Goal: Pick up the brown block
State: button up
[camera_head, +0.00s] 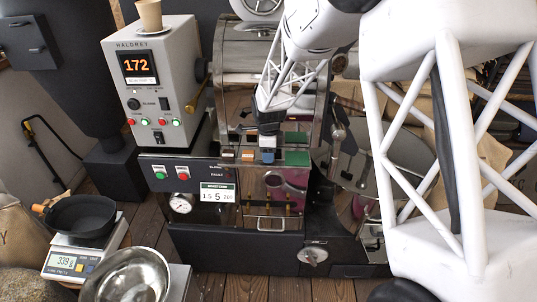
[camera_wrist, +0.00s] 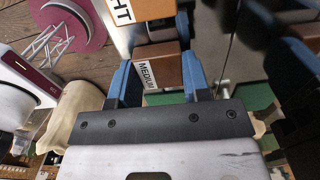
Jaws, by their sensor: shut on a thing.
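The brown block (camera_wrist: 168,72) with a white "MEDIUM" label shows in the wrist view between the two blue fingers of my gripper (camera_wrist: 158,62). The fingers are shut on its two sides. In the head view my gripper (camera_head: 267,154) is at the metal ledge on the front of the roasting machine; the brown block is hidden or too small to make out there. I cannot tell whether the block still touches the ledge.
An orange block (camera_wrist: 150,8) with a white label ending in "HT" is just beyond the brown block. A green piece (camera_head: 297,158) lies right of my gripper. The control box (camera_head: 155,85) stands to the left. A scale (camera_head: 75,262) with a black pan is at lower left.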

jog(key=shift+r, duration=0.45)
notch_tip(320, 180, up, 3)
jog(key=shift+f, duration=0.1)
jog(key=s+d, duration=0.2)
jog(key=s, duration=0.5)
jog(key=s+d+r, duration=0.1)
jog(key=s+d, duration=0.1)
jog(key=s, duration=0.6)
jog(key=shift+s+d, duration=0.15)
jog(key=shift+d, duration=0.2)
jog(key=shift+r, duration=0.1)
jog(key=shift+d, duration=0.1)
jog(key=d, duration=0.7)
jog(key=shift+s+d+r, duration=0.15)
jog(key=shift+d+r, duration=0.15)
jog(key=shift+d, duration=0.05)
